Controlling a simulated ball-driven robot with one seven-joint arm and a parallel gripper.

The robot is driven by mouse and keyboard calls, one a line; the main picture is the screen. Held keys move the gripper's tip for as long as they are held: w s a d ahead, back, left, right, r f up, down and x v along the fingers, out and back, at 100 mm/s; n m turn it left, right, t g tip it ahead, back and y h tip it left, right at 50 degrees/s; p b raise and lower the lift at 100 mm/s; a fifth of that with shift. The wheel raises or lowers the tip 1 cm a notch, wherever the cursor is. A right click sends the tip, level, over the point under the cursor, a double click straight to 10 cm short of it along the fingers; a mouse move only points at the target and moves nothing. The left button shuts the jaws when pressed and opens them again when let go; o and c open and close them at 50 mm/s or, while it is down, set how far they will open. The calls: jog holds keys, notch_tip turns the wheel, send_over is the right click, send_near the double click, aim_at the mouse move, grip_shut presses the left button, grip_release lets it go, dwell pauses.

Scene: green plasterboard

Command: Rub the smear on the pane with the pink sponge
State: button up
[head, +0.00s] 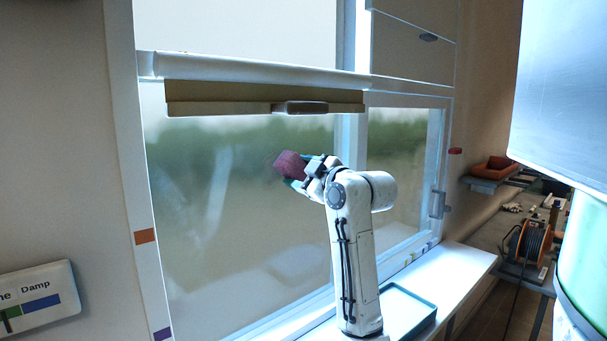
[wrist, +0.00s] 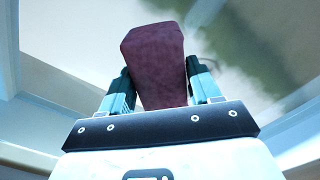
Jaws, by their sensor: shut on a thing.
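The pink sponge (head: 290,164) looks dark pink and is held between the two fingers of my gripper (head: 301,172), in front of the large left pane (head: 240,270). In the wrist view the sponge (wrist: 155,60) stands out beyond the teal fingers of my gripper (wrist: 161,80), which are shut on its sides. A faint pale streak on the pane, which looks like the smear (head: 218,188), lies left of the sponge. Another faint pale mark shows farther left. I cannot tell whether the sponge touches the glass.
A tan bar with a grey handle (head: 300,107) crosses above the pane. A teal-rimmed tray (head: 420,295) stands on the white sill, right of my arm. A bench with a cable reel (head: 530,241) and an orange tray (head: 494,168) is at the right.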

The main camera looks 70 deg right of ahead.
jog(key=shift+w+a, duration=0.7)
jog(key=shift+a, duration=0.4)
jog(key=shift+w+a, duration=0.65)
jog(key=shift+a, duration=0.4)
jog(key=shift+w+a, duration=0.7)
jog(key=shift+a, duration=0.4)
jog(key=shift+r+p, duration=0.9)
jog(key=shift+p, duration=0.1)
jog(key=shift+s+d+f, duration=0.1)
jog(key=shift+s+d, duration=0.65)
jog(key=shift+d, duration=0.45)
jog(key=shift+s+d+r, duration=0.1)
jog(key=shift+s+d, duration=0.65)
jog(key=shift+d, duration=0.45)
jog(key=shift+s+d+f, duration=0.1)
jog(key=shift+s+d, duration=0.65)
jog(key=shift+d, duration=0.45)
jog(key=shift+v, duration=3)
jog(key=shift+s, duration=0.1)
jog(key=v, duration=0.2)
jog(key=shift+s+a, duration=0.25)
jog(key=shift+s, duration=0.05)
